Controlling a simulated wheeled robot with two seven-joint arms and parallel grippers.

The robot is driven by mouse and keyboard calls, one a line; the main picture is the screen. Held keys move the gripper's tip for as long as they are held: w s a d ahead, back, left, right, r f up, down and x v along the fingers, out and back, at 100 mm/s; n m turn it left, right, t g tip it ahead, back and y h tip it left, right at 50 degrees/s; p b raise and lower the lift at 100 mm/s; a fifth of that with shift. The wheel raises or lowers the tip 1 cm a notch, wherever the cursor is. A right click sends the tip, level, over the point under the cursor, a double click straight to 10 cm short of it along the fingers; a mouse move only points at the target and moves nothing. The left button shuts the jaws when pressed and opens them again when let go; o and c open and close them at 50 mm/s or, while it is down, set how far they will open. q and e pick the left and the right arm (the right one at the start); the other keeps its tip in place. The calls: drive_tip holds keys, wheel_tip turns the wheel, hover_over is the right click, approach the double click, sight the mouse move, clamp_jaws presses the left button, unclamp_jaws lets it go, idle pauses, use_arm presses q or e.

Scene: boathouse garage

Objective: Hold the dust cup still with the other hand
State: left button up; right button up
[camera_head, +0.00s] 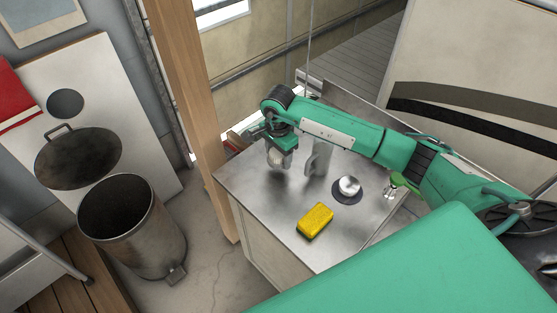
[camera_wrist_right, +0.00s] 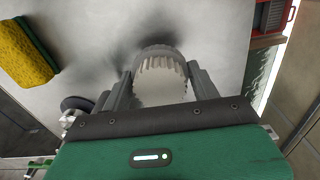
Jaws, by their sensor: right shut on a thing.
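The dust cup (camera_wrist_right: 160,85), a pale grey round piece with a ridged rim, sits between the two dark fingers of my right gripper (camera_wrist_right: 162,92) in the right wrist view. In the head view my right gripper (camera_head: 279,146) points down over the far left part of the metal-topped cabinet (camera_head: 250,180), shut on the dust cup (camera_head: 281,160). The cup's lower end is close to the top; I cannot tell whether it touches. The fingers hide its sides. My left gripper is in neither view.
A grey upright piece (camera_head: 318,157) stands right of the cup. A silver knob on a dark disc (camera_head: 348,187), a yellow sponge (camera_head: 315,220) and a small green-and-metal item (camera_head: 402,184) are on the top.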

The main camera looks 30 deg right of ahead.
sight(278, 163)
wheel_tip(278, 163, down, 4)
drive_tip(key=shift+p, duration=0.7)
drive_tip(key=shift+f, duration=0.3)
drive_tip(key=o, duration=0.6)
drive_tip(key=shift+f+b, duration=0.1)
drive_tip(key=shift+b, duration=0.2)
drive_tip(key=o, duration=0.5)
drive_tip(key=shift+r+p, duration=0.3)
drive_tip(key=shift+p, duration=0.05)
wheel_tip(278, 163, up, 10)
drive_tip(key=b, duration=0.4)
drive_tip(key=shift+r+b, duration=0.1)
drive_tip(key=shift+b, duration=0.2)
drive_tip(key=shift+r, duration=0.85)
